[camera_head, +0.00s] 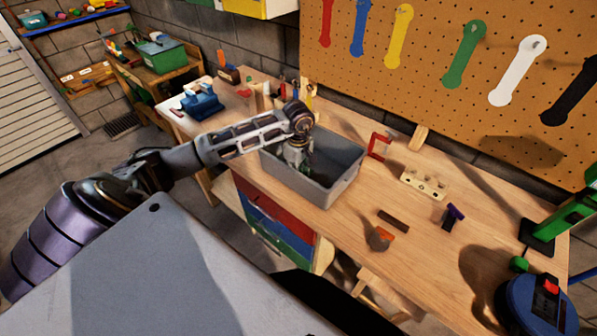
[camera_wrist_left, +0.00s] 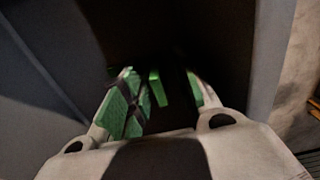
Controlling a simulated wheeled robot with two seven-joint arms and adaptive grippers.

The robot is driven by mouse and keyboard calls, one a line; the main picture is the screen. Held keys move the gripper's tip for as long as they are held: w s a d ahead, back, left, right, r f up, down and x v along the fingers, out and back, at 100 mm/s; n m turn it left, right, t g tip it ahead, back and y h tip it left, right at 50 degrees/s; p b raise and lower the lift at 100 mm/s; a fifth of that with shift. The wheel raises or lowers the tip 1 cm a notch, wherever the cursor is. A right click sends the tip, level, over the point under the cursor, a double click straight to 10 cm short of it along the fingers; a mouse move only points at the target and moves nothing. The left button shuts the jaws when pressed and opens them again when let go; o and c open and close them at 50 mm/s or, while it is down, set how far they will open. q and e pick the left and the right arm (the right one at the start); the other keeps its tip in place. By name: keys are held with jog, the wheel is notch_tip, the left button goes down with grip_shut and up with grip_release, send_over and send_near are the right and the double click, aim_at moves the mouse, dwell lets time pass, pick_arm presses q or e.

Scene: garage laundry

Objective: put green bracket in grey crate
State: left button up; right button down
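The grey crate (camera_head: 340,188) stands on the wooden workbench. My left gripper (camera_head: 298,165) reaches down into it from above, with its fingertips partly hidden. In the left wrist view my left gripper (camera_wrist_left: 162,88) points into the dark crate interior, its fingers spread apart with green on their inner faces. A small green piece, probably the green bracket (camera_wrist_left: 155,88), shows between the fingers, with dark gaps on either side. It appears free of both fingers; shadow hides its full shape and what it rests on. My right gripper is not in view.
On the bench right of the crate are a red clamp-like piece (camera_head: 379,146), a wooden block with holes (camera_head: 424,184), a brown bar (camera_head: 393,220), an orange piece (camera_head: 381,238) and a purple piece (camera_head: 453,216). A pegboard (camera_head: 440,110) stands behind.

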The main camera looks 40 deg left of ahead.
pick_arm(q)
jog(key=shift+r, duration=0.1)
notch_tip(320, 180, up, 11)
jog(key=shift+r+b, duration=0.1)
jog(key=shift+b, duration=0.95)
jog(key=shift+r, duration=0.4)
dwell(0.7)
